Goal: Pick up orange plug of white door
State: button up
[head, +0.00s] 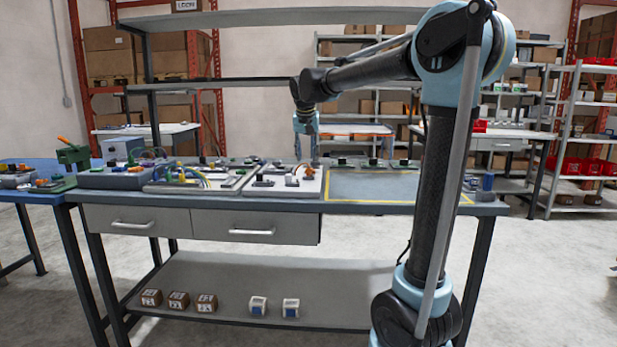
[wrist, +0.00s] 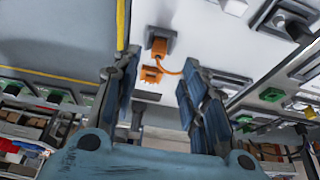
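The white door shows as a white panel (head: 282,189) lying on the workbench; in the wrist view its white surface (wrist: 205,35) fills the upper middle. An orange plug (wrist: 158,46) sits at a dark grey block on it, with an orange cable curving to the right. A second orange piece with prongs (wrist: 151,74) lies nearer my gripper. In the head view the orange part is small (head: 309,171). My gripper (wrist: 158,72) is open and empty, its blue-grey fingers on either side of the orange parts. In the head view my gripper (head: 307,150) points down above the panel.
A grey panel with a yellow border (head: 372,187) lies to the right on the bench. Panels with coloured parts and cables (head: 200,178) lie to the left. Dark connector blocks (wrist: 289,25) stand close by on the white panel. An upper shelf (head: 270,17) spans above the bench.

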aim_at(309, 173)
jog(key=shift+x, duration=3.45)
jog(key=shift+d, duration=0.1)
jog(key=c, duration=0.9)
